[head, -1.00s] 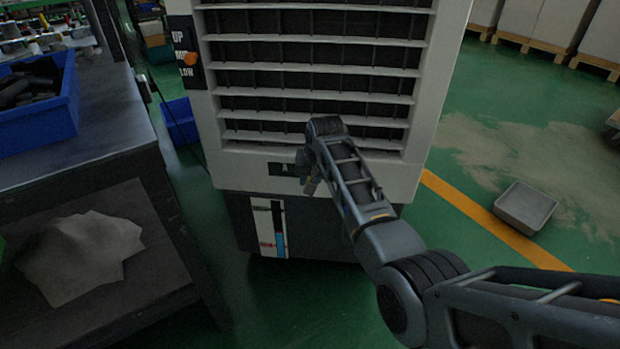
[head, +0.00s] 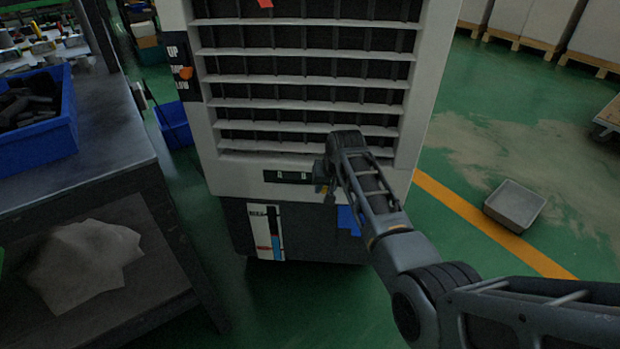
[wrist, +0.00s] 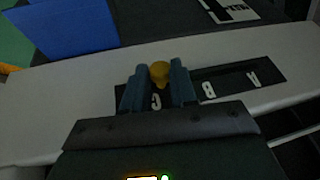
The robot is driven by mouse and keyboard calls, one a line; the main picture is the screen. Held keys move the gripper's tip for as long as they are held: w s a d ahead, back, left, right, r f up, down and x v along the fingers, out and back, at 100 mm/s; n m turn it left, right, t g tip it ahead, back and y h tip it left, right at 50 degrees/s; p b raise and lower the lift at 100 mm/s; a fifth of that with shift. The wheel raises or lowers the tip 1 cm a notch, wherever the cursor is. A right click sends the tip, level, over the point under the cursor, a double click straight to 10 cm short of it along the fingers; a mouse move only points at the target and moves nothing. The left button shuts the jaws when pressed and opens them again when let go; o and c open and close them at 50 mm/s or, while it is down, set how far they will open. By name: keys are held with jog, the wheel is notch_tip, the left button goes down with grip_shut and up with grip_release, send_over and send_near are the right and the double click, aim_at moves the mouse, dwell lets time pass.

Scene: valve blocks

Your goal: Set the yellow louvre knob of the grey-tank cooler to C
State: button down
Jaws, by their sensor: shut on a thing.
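The cooler (head: 205,150) stands ahead with a pale louvred front over a dark lower part. On its dark label strip (head: 287,177), A and B show in the head view; my arm covers the right end. The wrist view shows A, B and C on the strip (wrist: 222,86). The yellow knob (wrist: 160,72) sits between my two fingers, in line with the C. My gripper (wrist: 159,84) is shut on it; in the head view my gripper (head: 322,185) is at the strip, right of B.
An orange knob (head: 186,73) sits on the UP/LOW panel, at the middle label. A white gauge (head: 266,232) with red and blue and a blue patch (head: 348,220) are below. A dark bench (head: 100,180) stands left; a grey tray (head: 515,205) lies on open floor right.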

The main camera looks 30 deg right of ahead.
jog(key=shift+s+d, duration=0.5)
jog(key=shift+d, duration=0.2)
jog(key=c, duration=0.9)
grip_release()
jog(key=p+v, duration=0.2)
jog(key=v, duration=0.5)
jog(key=shift+s+r+p, duration=0.2)
jog(key=shift+r+p, duration=0.15)
jog(key=shift+p, duration=0.05)
